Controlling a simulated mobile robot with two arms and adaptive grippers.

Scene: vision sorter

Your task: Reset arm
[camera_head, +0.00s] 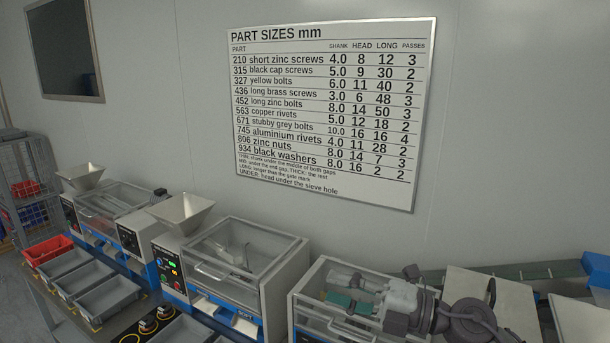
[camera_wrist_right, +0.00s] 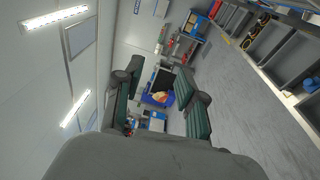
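My right gripper (camera_head: 347,292) is at the lower right of the head view, over the clear-lidded machine (camera_head: 305,306) at the right. Its arm comes in from the right edge. In the right wrist view my right gripper (camera_wrist_right: 160,104) shows two green-padded fingers held wide apart, with nothing between them but the distant room. My left gripper is not in view.
A part-sizes chart (camera_head: 333,112) hangs on the wall. Sorting machines with hoppers (camera_head: 182,212) line the bench. Grey bins (camera_head: 108,297) and a red bin (camera_head: 47,249) stand at lower left. A wire cage (camera_head: 32,180) stands at far left.

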